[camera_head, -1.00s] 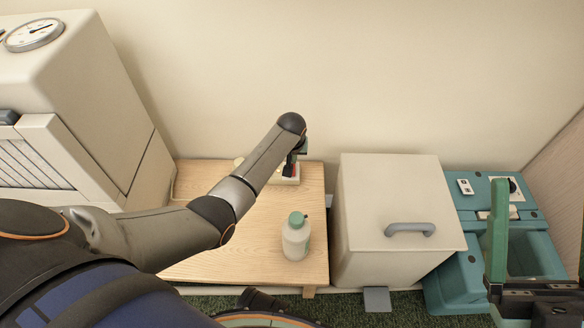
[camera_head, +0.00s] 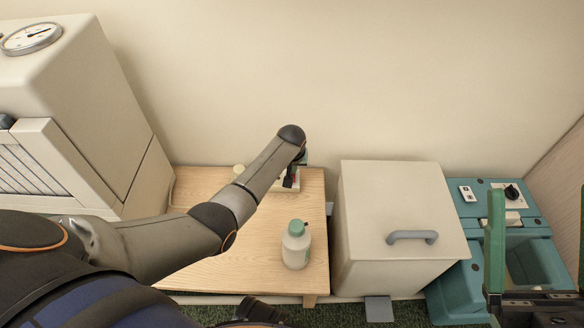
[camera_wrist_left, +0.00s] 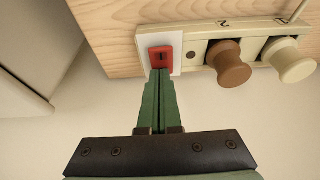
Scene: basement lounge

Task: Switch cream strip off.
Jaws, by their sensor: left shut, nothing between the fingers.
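The cream strip (camera_wrist_left: 205,50) lies on the wooden table, near its back edge by the wall. In the left wrist view it carries a red rocker switch (camera_wrist_left: 162,56) in a white surround at its left end. A brown plug (camera_wrist_left: 229,68) and a cream plug (camera_wrist_left: 290,62) sit in its sockets. My left gripper (camera_wrist_left: 158,73) is shut and empty, with its green fingertips at the red switch's near edge; I cannot tell whether they touch it. In the head view my left arm hides most of the strip (camera_head: 278,184). My right gripper (camera_head: 538,200) is open and empty at the right.
A white bottle with a green cap (camera_head: 296,246) stands on the wooden table (camera_head: 215,268), right of my left forearm. A cream box with a grey handle (camera_head: 395,210) and a teal unit (camera_head: 535,230) stand to the right. A cream cabinet with a gauge (camera_head: 75,95) stands left.

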